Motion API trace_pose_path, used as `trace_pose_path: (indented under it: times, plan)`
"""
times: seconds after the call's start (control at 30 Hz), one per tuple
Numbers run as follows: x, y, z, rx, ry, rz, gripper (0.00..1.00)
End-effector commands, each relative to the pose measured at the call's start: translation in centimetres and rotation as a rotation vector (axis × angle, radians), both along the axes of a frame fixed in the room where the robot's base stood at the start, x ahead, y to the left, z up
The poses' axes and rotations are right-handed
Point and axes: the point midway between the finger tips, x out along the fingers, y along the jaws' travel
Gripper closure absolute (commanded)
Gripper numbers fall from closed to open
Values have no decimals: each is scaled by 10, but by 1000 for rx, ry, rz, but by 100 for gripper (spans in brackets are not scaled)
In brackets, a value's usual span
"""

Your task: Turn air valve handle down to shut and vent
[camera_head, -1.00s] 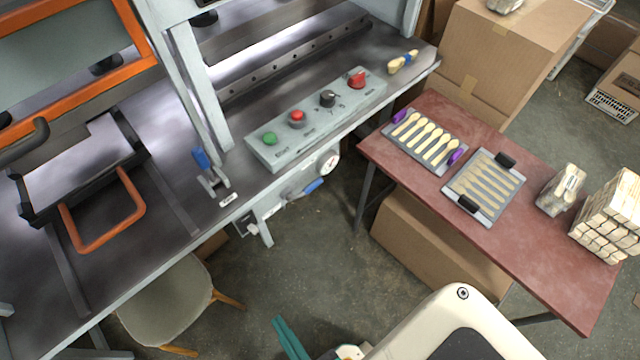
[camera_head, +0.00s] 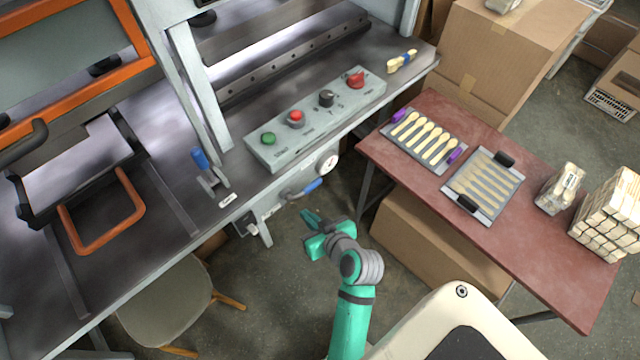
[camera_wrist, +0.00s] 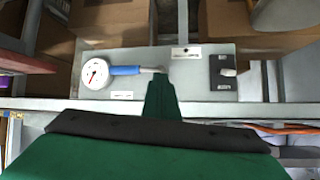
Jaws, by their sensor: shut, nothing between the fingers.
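The air valve handle (camera_head: 312,185) is a blue lever under the front edge of the press bench, just below a round white gauge (camera_head: 328,162). In the wrist view the blue handle (camera_wrist: 124,70) lies level across a grey panel, its left end close to the gauge (camera_wrist: 95,73) and its metal pivot end at right. My gripper (camera_head: 308,218) is shut and empty, a little below the valve in the head view. In the wrist view my gripper's fingertips (camera_wrist: 161,80) point at the pivot end; I cannot tell whether they touch it.
A black switch (camera_wrist: 223,70) sits on the panel's right. The control box (camera_head: 315,118) with several buttons is on the bench above. A red table (camera_head: 500,225) with spoon trays stands at right, and a chair (camera_head: 165,300) at lower left.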

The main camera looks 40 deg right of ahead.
Motion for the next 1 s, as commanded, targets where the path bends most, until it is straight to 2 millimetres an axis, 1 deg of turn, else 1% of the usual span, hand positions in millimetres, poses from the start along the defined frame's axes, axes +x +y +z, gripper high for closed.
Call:
trace_pose_path:
  times: [0.03,0.1,0.2,0.3,0.37,0.47,0.57,0.87,1.0]
  plan:
    - [3,-21,13,-12,-6,16,100]
    - [2,-42,28,-27,-5,56,100]
    - [-4,-67,48,-51,-3,115,100]
    - [-12,-85,65,-75,0,164,100]
    - [-16,-93,72,-86,3,187,100]
    - [-22,-101,79,-100,7,214,100]
    - [-24,-103,82,-104,9,226,100]
    - [-24,-102,82,-104,9,228,100]
    - [-19,-102,79,-103,10,229,100]
